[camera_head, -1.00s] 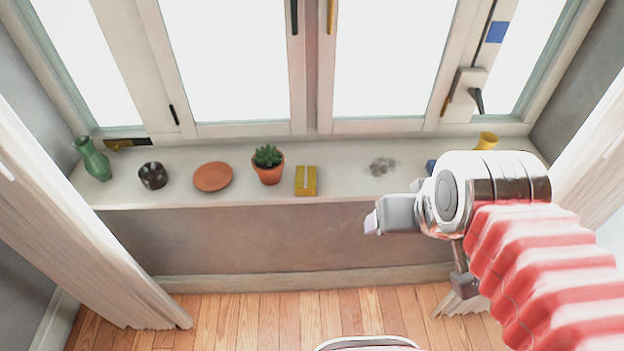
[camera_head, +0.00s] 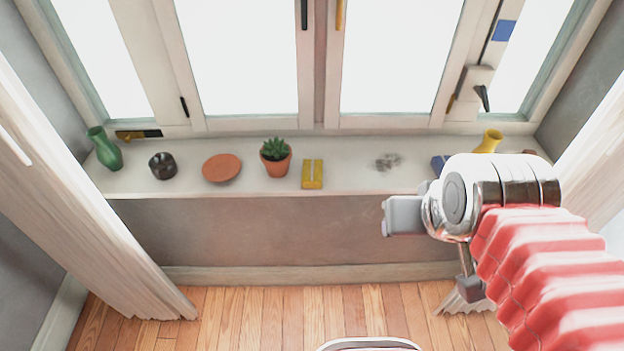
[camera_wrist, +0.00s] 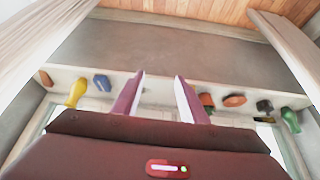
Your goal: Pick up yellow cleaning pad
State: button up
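The yellow cleaning pad (camera_head: 312,174) lies on the white windowsill in the head view, just right of the potted plant, with a lighter band across its middle. I cannot make it out in the wrist view, where my fingers cover part of the sill. My gripper (camera_wrist: 159,76) is open and empty, its two pinkish-purple fingers apart. In the head view my gripper's end is right of the pad and lower in the picture, apart from it.
The sill (camera_head: 340,182) also holds a green vase (camera_head: 104,149), dark bowl (camera_head: 162,167), terracotta plate (camera_head: 221,168), potted plant (camera_head: 275,158), grey smudge (camera_head: 387,161), blue object (camera_head: 439,164) and yellow vase (camera_head: 488,141). Curtains (camera_head: 80,200) flank it. The floor below is clear.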

aim_at(312, 177)
jog(key=k, duration=1.25)
jog(key=i, duration=1)
jog(key=u, duration=0.4)
jog(key=i, duration=0.6)
jog(key=u, duration=0.9)
jog(key=i, duration=0.6)
jog(key=u, duration=0.35)
